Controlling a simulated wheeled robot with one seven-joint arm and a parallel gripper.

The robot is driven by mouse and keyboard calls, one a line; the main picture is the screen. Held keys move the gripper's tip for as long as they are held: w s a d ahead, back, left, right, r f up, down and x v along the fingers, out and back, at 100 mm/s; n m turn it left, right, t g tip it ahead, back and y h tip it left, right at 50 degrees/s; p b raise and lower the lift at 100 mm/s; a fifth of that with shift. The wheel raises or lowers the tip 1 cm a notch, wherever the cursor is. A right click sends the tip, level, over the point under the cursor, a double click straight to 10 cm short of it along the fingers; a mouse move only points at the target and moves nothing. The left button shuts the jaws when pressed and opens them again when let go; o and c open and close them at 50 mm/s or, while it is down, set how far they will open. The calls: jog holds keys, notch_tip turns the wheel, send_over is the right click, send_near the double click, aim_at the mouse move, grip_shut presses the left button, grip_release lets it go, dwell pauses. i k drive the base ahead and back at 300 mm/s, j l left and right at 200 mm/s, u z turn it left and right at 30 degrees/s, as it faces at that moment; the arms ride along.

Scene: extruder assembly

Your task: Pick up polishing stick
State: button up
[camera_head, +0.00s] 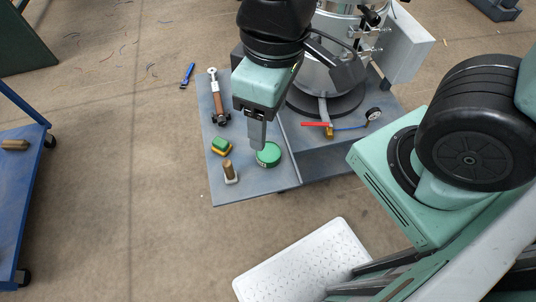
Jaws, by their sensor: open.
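No object here can be told with certainty as the polishing stick. A short upright brown stick (229,168) with a pale base stands at the front left of the grey platform (247,192). A longer tool with a brown handle (217,98) and metal ends lies farther back on the platform's left side. My gripper (258,148) points down over the platform, right of the short stick and apart from it. Its jaws are open and hold nothing that I can see. The fingertips overlap the edge of a round green tin (269,154); contact cannot be told.
A green and yellow block (221,146) lies behind the short stick. A metal cylindrical machine (333,70) stands behind my gripper. A red-handled valve (318,125) and gauge (373,114) are to the right. A blue cart (20,200) stands left; open floor lies between.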

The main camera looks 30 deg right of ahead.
aim_at(230, 176)
jog(key=j+z, duration=0.15)
jog(key=j, duration=0.2)
jog(key=k+j+z, duration=0.1)
jog(key=j, duration=0.2)
jog(key=k+j+z, duration=0.15)
jog(key=j, duration=0.2)
jog(key=k+j+z, duration=0.1)
jog(key=j, duration=0.2)
